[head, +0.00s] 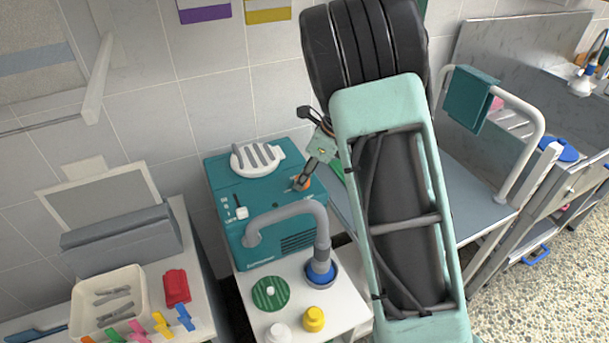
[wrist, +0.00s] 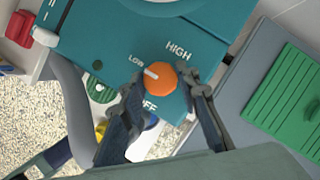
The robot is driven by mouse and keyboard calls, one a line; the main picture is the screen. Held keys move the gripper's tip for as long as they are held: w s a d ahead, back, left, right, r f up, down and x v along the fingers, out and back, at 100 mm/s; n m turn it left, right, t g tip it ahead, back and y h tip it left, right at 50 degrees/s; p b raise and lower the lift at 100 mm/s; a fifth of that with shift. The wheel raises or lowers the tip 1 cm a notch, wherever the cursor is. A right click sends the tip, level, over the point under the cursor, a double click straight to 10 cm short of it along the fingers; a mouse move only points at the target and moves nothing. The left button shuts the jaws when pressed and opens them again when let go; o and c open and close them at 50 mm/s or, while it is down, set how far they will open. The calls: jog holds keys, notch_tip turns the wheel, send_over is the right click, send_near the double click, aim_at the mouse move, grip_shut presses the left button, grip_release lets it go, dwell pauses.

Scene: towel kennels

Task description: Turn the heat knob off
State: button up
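The heat knob (wrist: 161,79) is orange with a white pointer mark and sits on top of the teal dryer unit (wrist: 112,45). In the wrist view its pointer aims at LOW, with HIGH at the upper right and OFF below, partly hidden. My gripper (wrist: 163,80) is over the knob with one finger on each side. The fingers look spread, with small gaps beside the knob; I see no clear contact.
The unit has a white vent cap (head: 256,158), a white slider (head: 241,212) and a grey hose (head: 300,212) in front. A grey table (head: 470,195) stands right.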

jog(key=c, duration=0.4)
jog(key=shift+o, duration=0.2)
jog(key=n+p, duration=0.1)
jog(key=n, duration=0.1)
jog(key=n+g+p, duration=0.1)
jog(key=n, duration=0.1)
jog(key=shift+w+r+n+g+y, duration=0.15)
jog(key=shift+w+n+g+y, duration=0.05)
jog(key=shift+n+g+y, duration=0.1)
jog(key=n+g+p, duration=0.1)
jog(key=n+p, duration=0.1)
jog(key=n, duration=0.1)
jog(key=shift+w+n, duration=0.1)
jog(key=shift+n, duration=0.2)
jog(key=n+g+h+p, duration=0.1)
jog(key=n+g+p, duration=0.1)
jog(key=n, duration=0.3)
jog(key=shift+w+a, duration=0.1)
jog(key=shift+a, duration=0.05)
jog(key=shift+n+g+h+p, duration=0.55)
jog(key=shift+n+h, duration=0.35)
jog(key=shift+n, duration=1.4)
jog(key=o, duration=1.2)
jog(key=shift+c, duration=0.2)
